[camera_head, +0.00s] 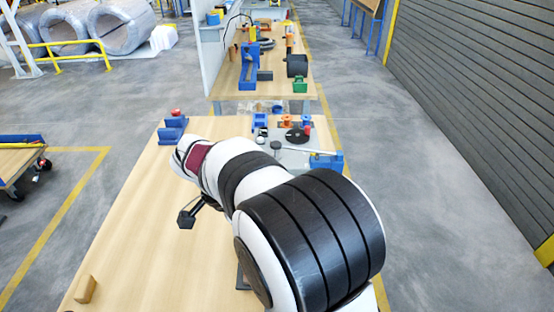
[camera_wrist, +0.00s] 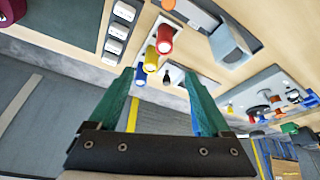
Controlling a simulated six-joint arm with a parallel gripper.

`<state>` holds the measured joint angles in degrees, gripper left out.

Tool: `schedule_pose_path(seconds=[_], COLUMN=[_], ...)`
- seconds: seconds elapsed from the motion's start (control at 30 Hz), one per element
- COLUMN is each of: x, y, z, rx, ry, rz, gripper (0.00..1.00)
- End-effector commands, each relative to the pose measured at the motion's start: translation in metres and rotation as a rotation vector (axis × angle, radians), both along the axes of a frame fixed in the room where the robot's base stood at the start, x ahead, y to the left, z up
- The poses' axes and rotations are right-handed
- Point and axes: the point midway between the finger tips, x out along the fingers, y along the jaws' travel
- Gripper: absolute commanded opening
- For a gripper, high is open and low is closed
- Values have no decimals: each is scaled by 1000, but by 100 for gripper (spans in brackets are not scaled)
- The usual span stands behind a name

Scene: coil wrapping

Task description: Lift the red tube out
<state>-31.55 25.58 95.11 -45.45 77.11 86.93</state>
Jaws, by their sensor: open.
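The red tube (camera_wrist: 165,40) shows in the wrist view, with its pale round end toward the camera. It is at the end of a row with a yellow tube (camera_wrist: 151,58) and a blue tube (camera_wrist: 140,76). My gripper (camera_wrist: 157,72) is open, its two green fingers spread wide with nothing held between them. The tubes appear beyond the fingertips, and the red one lies apart from both fingers. In the head view, a small red thing (camera_head: 176,112) sits at a blue block; I cannot tell if it is the same tube.
A blue-grey block (camera_wrist: 231,44) is right of the tubes, and several pale blocks (camera_wrist: 117,30) are left. The wooden table (camera_head: 130,240) is mostly clear at its front left, with a small wooden block (camera_head: 86,289). Small parts stand around a grey plate (camera_head: 292,157).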

Motion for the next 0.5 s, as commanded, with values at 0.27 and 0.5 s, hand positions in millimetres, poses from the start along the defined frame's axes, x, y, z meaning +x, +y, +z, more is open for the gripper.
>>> schedule_pose_path(seconds=[0.27,0.5], x=[9,18], y=[-3,-26], z=[-30,-89], rx=[-9,-8], ry=[-18,-18], rz=[-25,-25], gripper=[82,82])
